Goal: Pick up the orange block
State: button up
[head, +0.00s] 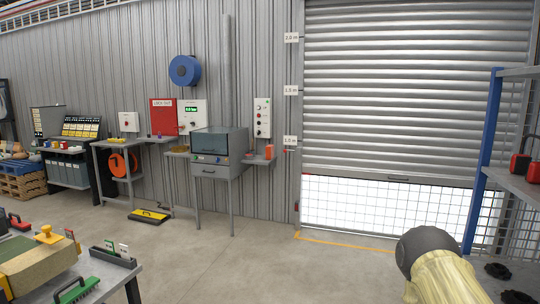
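A small orange block-like thing (269,151) stands on a small grey wall shelf (258,160), just right of a grey box-shaped machine on legs. It is far off and small, so its exact shape is hard to tell. My gripper is not in view. A pale rounded part with a dark grey end at the lower right looks like part of my own arm, well apart from the orange thing.
The grey machine (218,152) stands against the wall. A yellow-and-black item (148,216) lies on the floor. A bench with turf (38,272) and tools is at lower left. A blue-framed shelf (486,150) stands right. The middle floor is clear.

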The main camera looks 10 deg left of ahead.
aim_at(269, 148)
jog(key=u, duration=0.35)
jog(key=i, duration=2.4)
jog(key=u, duration=0.35)
jog(key=i, duration=1.95)
jog(key=z, duration=0.3)
jog(key=i, duration=1.8)
jog(key=z, duration=0.2)
